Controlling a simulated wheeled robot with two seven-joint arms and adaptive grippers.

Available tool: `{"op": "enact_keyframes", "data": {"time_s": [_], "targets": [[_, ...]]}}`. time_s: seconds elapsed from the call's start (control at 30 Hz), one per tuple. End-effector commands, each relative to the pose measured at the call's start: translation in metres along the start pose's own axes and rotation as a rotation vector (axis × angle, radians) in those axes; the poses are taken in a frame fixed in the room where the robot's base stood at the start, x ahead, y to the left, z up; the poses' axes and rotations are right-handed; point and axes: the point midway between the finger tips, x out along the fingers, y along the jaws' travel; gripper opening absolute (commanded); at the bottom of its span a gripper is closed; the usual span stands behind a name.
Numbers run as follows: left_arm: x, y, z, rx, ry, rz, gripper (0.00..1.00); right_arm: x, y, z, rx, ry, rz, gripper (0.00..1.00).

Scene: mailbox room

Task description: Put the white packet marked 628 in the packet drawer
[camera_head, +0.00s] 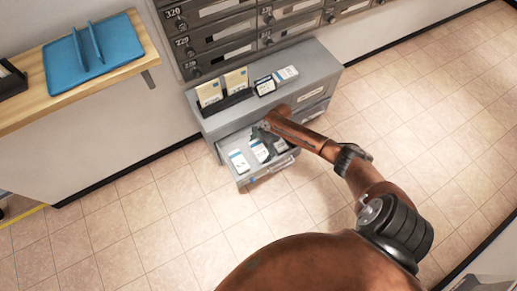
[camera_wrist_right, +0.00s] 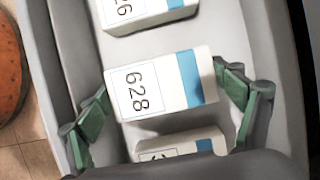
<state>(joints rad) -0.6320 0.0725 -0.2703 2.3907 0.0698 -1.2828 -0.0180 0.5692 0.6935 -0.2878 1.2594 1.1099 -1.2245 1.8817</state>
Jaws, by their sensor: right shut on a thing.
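The white packet marked 628 (camera_wrist_right: 163,84), with a blue band at one end, is between the green-padded fingers of my right gripper (camera_wrist_right: 168,110) in the wrist view. The gripper is shut on it across its length. In the head view my right gripper (camera_head: 262,136) reaches down into the open packet drawer (camera_head: 246,181) of the grey cabinet. The packet is inside the drawer's walls; I cannot tell whether it touches the floor. My left gripper is not in view.
White packets lie on both sides of it: one with digits ending 26 (camera_wrist_right: 140,12) and one partly hidden (camera_wrist_right: 180,146). The cabinet top (camera_head: 225,121) bears cards and boxes. Mailboxes (camera_head: 220,45) stand behind. A wooden shelf (camera_head: 30,115) with a blue tray (camera_head: 118,45) is at left.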

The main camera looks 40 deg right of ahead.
Motion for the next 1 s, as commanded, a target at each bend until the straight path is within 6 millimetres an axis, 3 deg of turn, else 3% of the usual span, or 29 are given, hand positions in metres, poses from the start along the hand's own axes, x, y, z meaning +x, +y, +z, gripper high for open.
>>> {"op": "enact_keyframes", "data": {"time_s": [0.3,0.33,0.5,0.83,1.0], "targets": [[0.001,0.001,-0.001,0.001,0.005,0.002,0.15,0.000,-0.001,0.000,-0.001,-0.001,-0.001,0.59],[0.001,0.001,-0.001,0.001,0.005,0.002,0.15,0.000,-0.001,0.000,0.000,-0.001,-0.001,0.88],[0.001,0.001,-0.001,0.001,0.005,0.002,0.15,0.001,0.000,0.000,0.000,-0.001,-0.001,1.00],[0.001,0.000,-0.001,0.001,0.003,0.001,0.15,-0.001,0.000,0.000,0.000,0.000,0.000,1.00],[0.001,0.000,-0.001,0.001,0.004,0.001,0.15,-0.019,0.000,-0.001,-0.001,0.000,-0.001,1.00]]}}
